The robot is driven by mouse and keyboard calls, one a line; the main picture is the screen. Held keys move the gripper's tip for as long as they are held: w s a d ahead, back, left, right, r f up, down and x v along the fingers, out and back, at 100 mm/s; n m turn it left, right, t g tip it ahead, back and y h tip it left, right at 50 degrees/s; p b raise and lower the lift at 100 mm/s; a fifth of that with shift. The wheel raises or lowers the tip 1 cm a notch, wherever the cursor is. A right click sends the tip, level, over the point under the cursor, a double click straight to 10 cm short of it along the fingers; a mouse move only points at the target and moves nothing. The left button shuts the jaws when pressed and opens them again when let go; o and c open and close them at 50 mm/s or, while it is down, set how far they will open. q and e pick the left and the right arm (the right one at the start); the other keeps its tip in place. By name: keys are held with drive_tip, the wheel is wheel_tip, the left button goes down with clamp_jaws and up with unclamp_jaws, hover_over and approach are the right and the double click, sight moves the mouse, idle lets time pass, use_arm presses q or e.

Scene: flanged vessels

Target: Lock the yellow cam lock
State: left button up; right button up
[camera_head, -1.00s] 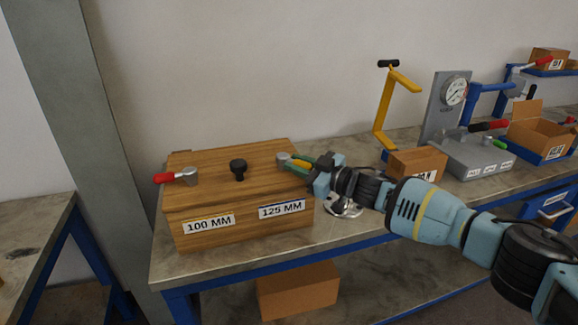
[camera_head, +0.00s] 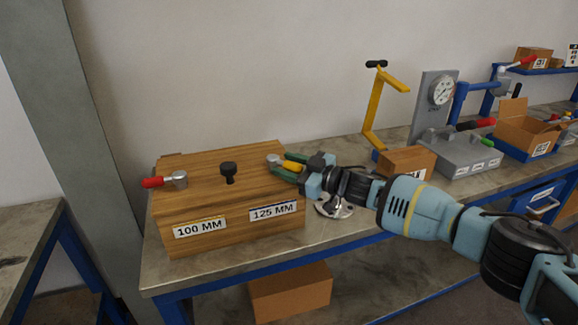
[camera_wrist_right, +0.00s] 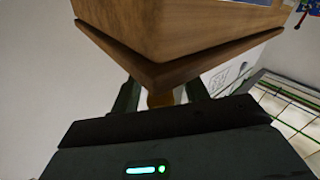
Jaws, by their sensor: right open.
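The yellow cam lock (camera_head: 292,166) is at the right end of the wooden box's (camera_head: 185,212) lid, with a grey round pivot and a yellow handle pointing right. My right gripper (camera_head: 288,166) reaches in from the right. It is open, with one green finger on each side of the yellow handle. In the right wrist view, the yellow handle (camera_wrist_right: 160,99) shows between the two dark fingers (camera_wrist_right: 161,95), under the box's wooden edge (camera_wrist_right: 165,70). I cannot tell whether the fingers touch it. My left gripper is out of view.
A red-handled cam lock (camera_head: 166,181) is at the lid's left end, and a black knob (camera_head: 228,171) is in the middle. A metal flanged piece (camera_head: 334,208) stands beside the box, under my right arm. A cardboard box (camera_head: 405,161) and a yellow stand (camera_head: 375,108) are further right.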

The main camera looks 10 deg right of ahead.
sight(302, 169)
drive_tip(key=p+v, duration=0.1)
drive_tip(key=v, duration=0.5)
drive_tip(key=shift+d, duration=0.1)
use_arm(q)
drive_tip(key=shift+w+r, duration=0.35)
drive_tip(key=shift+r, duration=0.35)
use_arm(e)
drive_tip(key=shift+v, duration=0.85)
drive_tip(key=shift+c, duration=0.3)
